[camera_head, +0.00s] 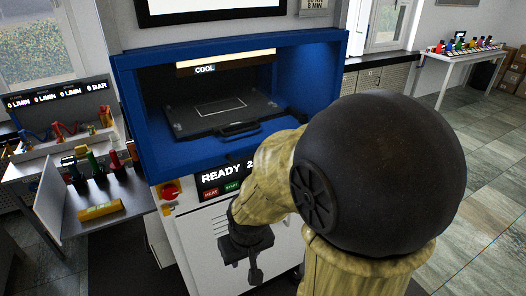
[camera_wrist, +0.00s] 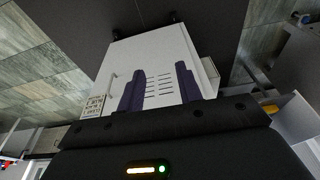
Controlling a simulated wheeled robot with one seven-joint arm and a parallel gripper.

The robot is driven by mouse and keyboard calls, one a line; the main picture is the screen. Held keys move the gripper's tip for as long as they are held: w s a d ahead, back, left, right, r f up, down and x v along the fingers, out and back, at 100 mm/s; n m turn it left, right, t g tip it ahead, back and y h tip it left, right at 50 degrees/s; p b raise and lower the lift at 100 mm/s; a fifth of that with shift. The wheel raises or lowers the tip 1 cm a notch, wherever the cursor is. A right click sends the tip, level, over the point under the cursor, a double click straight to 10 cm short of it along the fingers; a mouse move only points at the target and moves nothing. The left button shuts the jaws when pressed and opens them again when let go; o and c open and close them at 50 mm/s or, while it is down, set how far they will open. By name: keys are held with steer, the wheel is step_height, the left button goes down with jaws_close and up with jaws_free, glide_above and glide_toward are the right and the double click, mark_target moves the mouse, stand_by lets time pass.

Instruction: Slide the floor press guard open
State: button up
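The floor press (camera_head: 130,95) has a blue housing with a wide front opening above a white cabinet (camera_head: 185,250). Inside lies a dark flat plate or mould (camera_head: 190,118) with a black bar handle (camera_head: 238,129) at its front. I cannot make out a separate guard panel across the opening; a clear one would be hard to see. My gripper (camera_head: 254,274) hangs low in front of the white cabinet, below the opening. In the wrist view its two dark fingers (camera_wrist: 160,88) are spread apart with nothing between them. Behind them is the vented white cabinet (camera_wrist: 150,55).
A "READY" display (camera_head: 222,178) and a red knob (camera_head: 170,191) are on the press front. A white table (camera_head: 468,57) stands at back right. Tiled floor (camera_head: 490,170) at right is clear.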

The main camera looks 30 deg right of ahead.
steer(key=w+d+r+n+t+p, duration=0.2)
steer(key=w+d+n+t+p, duration=0.3)
steer(key=w+d+n+p, duration=0.45)
steer(key=d+r+n+t+p, duration=0.4)
steer(key=d+r+n+t, duration=0.3)
steer(key=d+n+t, duration=0.1)
steer(key=shift+w+d+r+n+y+p, duration=0.3)
steer(key=shift+w+d+n+p, duration=0.15)
steer(key=shift+d, duration=0.5)
steer(key=shift+f+b, duration=0.15)
steer(key=shift+b, duration=0.15)
